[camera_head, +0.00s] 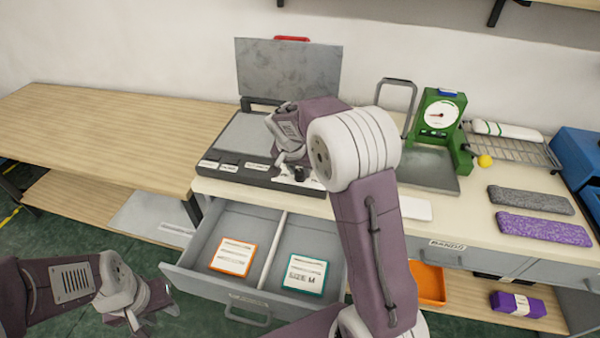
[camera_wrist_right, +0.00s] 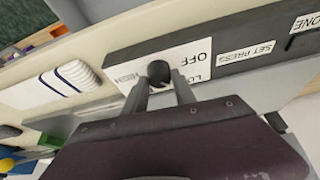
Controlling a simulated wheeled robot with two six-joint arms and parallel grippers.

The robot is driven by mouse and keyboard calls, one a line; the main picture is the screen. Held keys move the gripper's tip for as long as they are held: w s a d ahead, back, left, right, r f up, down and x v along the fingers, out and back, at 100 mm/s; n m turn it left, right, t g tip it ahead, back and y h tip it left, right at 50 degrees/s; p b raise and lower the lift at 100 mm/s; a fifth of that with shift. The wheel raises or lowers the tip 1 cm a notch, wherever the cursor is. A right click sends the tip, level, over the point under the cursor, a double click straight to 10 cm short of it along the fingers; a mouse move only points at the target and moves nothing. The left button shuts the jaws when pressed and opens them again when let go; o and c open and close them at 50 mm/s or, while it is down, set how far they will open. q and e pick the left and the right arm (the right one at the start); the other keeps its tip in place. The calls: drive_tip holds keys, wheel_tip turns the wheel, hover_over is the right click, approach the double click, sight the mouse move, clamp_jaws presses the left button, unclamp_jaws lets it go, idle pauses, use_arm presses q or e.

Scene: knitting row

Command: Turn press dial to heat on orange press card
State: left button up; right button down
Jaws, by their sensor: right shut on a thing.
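The press (camera_head: 238,137) stands on the counter with its grey lid (camera_head: 287,70) raised. Its black dial (camera_wrist_right: 158,71) sits on a white label plate with "OFF", "LO" and a partly hidden "HI..." mark; the dial's pointer cannot be made out. My right gripper (camera_wrist_right: 162,88) is shut on the dial, one finger on each side; in the head view my arm partly covers this spot. The orange press card (camera_head: 233,257) lies flat in the left compartment of the open drawer (camera_head: 190,262); its print is too small to read. My left gripper (camera_head: 152,308) is empty and open, low left of the drawer.
A teal-edged "SIZE M" card (camera_head: 305,272) lies in the drawer's right compartment. A green scale (camera_head: 437,118), a wire rack (camera_head: 515,148) and grey and purple knitted strips (camera_head: 543,228) are on the right counter. The wooden table (camera_head: 100,130) at left is clear.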

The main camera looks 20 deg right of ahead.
drive_tip(key=shift+m+g+h, duration=0.3)
drive_tip(key=shift+m, duration=0.7)
drive_tip(key=c, duration=1)
unclamp_jaws()
drive_tip(key=shift+a, duration=0.1)
drive_tip(key=shift+c, duration=0.2)
drive_tip(key=v, duration=0.9)
drive_tip(key=shift+p, duration=0.35)
drive_tip(key=shift+r, duration=0.1)
